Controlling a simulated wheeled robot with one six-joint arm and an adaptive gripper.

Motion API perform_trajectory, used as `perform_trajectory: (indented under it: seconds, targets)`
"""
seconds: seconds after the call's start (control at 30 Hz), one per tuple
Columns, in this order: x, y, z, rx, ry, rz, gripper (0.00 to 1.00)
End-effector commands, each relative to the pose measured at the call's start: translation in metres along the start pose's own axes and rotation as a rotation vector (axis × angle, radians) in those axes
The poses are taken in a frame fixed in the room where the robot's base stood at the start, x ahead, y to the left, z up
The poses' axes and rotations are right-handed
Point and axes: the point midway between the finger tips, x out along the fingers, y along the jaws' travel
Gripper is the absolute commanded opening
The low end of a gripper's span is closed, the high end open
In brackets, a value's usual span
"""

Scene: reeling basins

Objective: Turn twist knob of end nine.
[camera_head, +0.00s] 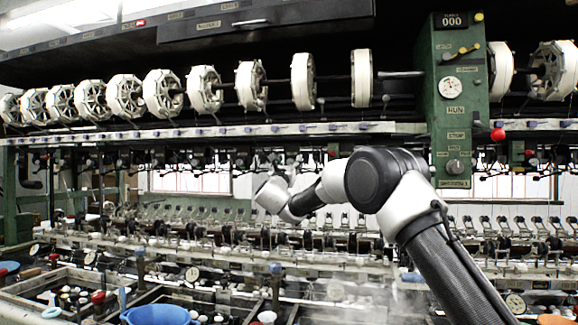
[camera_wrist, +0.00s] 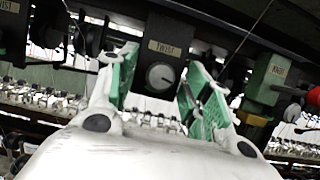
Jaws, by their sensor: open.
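No contact with the knob is visible, and the gap in depth is hard to judge. In the head view my arm reaches left toward the machine, and its end (camera_head: 272,193) is small there. I cannot make out this knob or an end number in the head view.
Another TWIST label (camera_wrist: 10,6) shows at the upper left of the wrist view. A green box (camera_wrist: 268,82) and a red ball (camera_wrist: 314,96) are at the right. White reels (camera_head: 303,81) line the machine above a rail (camera_head: 240,131). Basins and a blue bowl (camera_head: 160,315) lie below.

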Motion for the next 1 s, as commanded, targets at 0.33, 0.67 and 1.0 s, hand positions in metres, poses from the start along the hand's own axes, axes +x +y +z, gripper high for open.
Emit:
perform_trajectory:
  seconds: [0.33,0.67,1.0]
  targets:
    - [0.0,-0.0002,0.0003,0.001,0.0,0.0,0.21]
    - [-0.0001,0.0001,0.0003,0.011,0.0,-0.004,0.04]
    - [-0.0003,0.0019,0.0005,0.157,0.0,-0.063,0.04]
